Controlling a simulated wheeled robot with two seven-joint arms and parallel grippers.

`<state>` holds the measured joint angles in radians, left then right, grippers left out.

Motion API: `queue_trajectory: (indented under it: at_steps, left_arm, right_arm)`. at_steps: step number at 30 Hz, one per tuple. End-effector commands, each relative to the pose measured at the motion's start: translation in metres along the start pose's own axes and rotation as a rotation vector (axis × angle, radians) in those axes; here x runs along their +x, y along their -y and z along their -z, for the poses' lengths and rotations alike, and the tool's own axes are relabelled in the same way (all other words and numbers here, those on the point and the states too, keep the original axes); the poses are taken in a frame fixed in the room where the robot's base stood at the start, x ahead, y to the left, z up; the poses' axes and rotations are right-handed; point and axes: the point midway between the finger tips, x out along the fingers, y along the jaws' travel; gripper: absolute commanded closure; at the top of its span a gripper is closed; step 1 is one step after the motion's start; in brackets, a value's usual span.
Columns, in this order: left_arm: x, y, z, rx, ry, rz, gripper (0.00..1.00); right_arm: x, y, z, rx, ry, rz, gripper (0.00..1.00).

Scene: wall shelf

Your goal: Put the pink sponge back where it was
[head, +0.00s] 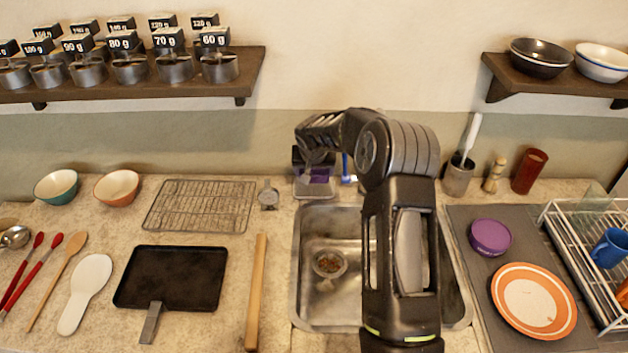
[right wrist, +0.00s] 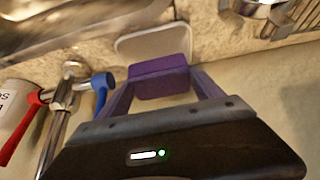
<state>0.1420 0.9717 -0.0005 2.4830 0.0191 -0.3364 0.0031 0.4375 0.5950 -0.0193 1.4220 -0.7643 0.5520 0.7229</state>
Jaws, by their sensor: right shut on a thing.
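My right gripper (head: 314,163) is at the back edge of the sink, near the wall. In the right wrist view the gripper (right wrist: 160,90) is shut on a sponge (right wrist: 160,76), which looks purple rather than pink. The sponge also shows as a purple patch in the head view (head: 319,178), partly hidden by the gripper. A small pale dish (right wrist: 152,42) lies by the sponge; it also shows in the head view (head: 314,191). I cannot tell whether the sponge touches it. My left gripper is not in view.
The tap with red and blue handles (right wrist: 62,98) is close beside the gripper. A steel sink (head: 336,222) lies below my right arm. A timer (head: 268,195) and wire rack (head: 200,207) stand left, a utensil cup (head: 458,178) right. Shelves hang above both sides.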

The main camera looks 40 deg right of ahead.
Motion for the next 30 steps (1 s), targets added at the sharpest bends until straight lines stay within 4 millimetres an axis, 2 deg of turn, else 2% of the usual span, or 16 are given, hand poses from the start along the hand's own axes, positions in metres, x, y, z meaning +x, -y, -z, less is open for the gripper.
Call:
queue_trajectory:
  at_steps: [5,12,25,26,28,30]
  left_arm:
    - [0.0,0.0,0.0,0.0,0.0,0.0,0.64]
    - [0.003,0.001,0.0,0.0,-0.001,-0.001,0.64]
    - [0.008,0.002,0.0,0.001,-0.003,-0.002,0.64]
    - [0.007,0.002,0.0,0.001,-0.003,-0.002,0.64]
    - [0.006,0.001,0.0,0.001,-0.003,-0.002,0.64]
    - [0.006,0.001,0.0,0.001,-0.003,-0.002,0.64]
  right_arm:
    - [0.006,0.0,-0.004,0.0,0.002,-0.001,0.57]
    - [0.032,0.0,-0.018,-0.002,0.001,0.0,0.57]
    - [0.036,0.0,-0.021,-0.001,0.0,0.0,0.57]
    - [0.035,0.0,-0.02,-0.001,-0.001,0.0,0.23]
    - [0.034,0.0,-0.02,-0.001,0.0,0.001,0.17]
    - [0.034,0.0,-0.02,-0.001,0.0,0.0,0.15]
